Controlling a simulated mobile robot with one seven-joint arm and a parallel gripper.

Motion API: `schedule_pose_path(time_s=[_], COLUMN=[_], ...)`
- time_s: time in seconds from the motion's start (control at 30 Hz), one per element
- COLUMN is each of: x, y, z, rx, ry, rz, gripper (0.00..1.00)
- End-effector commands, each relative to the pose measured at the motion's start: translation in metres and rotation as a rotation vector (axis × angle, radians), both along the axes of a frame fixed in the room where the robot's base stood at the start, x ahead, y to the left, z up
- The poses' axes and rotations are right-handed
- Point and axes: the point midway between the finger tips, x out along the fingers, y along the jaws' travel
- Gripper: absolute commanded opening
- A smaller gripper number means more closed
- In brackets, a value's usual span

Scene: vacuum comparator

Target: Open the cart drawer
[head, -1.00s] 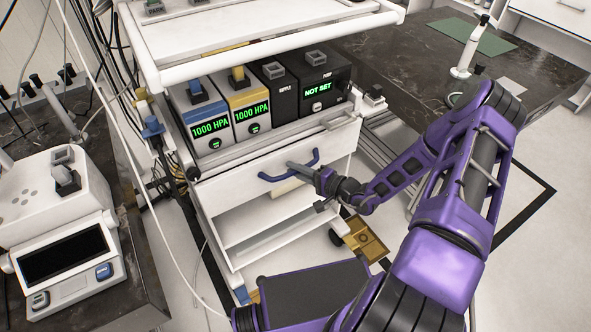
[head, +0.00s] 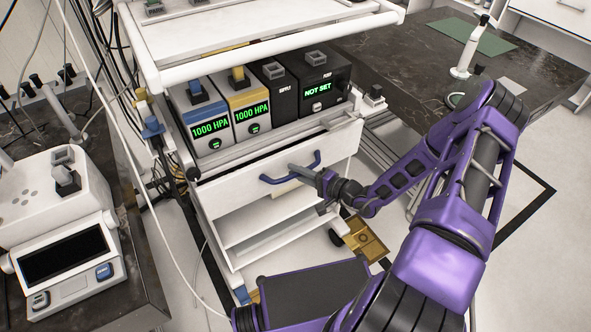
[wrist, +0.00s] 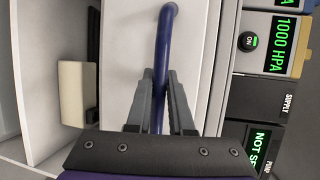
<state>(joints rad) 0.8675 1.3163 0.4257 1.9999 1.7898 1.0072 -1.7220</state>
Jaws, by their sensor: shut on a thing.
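The cart's white drawer front (head: 225,195) has a dark blue bar handle (head: 270,179). It sits just below the shelf of pressure units. My gripper (head: 303,168) comes in from the right and is shut on the handle. In the wrist view, the grey fingers (wrist: 160,85) lie on either side of the blue handle bar (wrist: 166,28), against the white drawer front (wrist: 125,50). The drawer front looks slightly forward of the cart body, but I cannot tell how far. The drawer's inside is not clearly visible.
Several pressure units, including a yellow-topped one (head: 246,97), stand on the shelf above. An open lower compartment (head: 262,228) lies below, with a cream block (wrist: 75,95) near it. A bench instrument (head: 60,240) is at left, a dark table (head: 420,60) behind right.

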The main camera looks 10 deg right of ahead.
Motion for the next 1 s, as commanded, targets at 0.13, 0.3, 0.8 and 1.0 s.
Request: schedule_pose_path(time_s=[0.13, 0.3, 0.8, 1.0], x=[-0.023, -0.061, -0.178, -0.205], y=[-0.008, -0.020, -0.058, -0.067], z=[0.001, 0.001, -0.001, 0.000], rx=[0.000, 0.001, 0.001, 0.000], ry=[0.004, 0.005, 0.003, 0.000], rz=[-0.002, -0.003, -0.003, -0.003], gripper=[0.00, 0.00, 0.00, 0.00])
